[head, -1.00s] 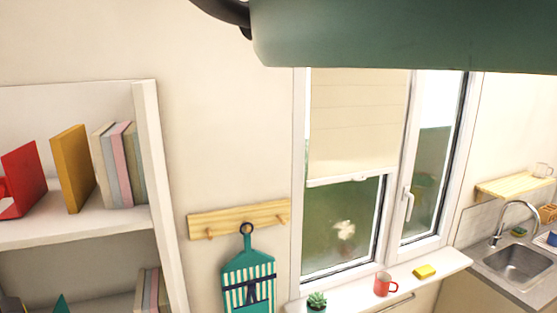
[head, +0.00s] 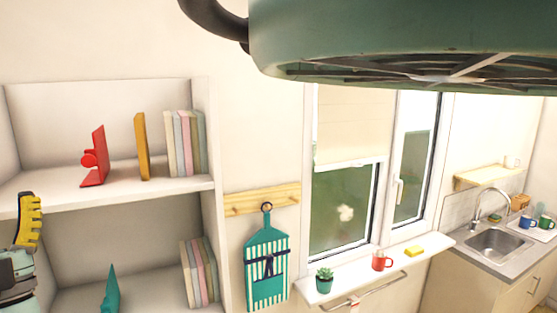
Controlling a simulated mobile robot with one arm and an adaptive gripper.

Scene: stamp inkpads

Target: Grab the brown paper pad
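I cannot make out a brown paper pad in the head view. Part of my gripper (head: 28,222) shows at the lower left edge, with one yellow ribbed finger upright in front of the shelf unit. The rest of the gripper is cut off by the picture edge, so I cannot tell whether it is open or shut or holds anything.
A white shelf unit (head: 205,140) holds a red bookend (head: 97,157), a mustard book (head: 142,147) and several pastel books (head: 184,144). A big green object (head: 400,45) hangs overhead. A sill (head: 345,277) and a sink (head: 497,244) are at right.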

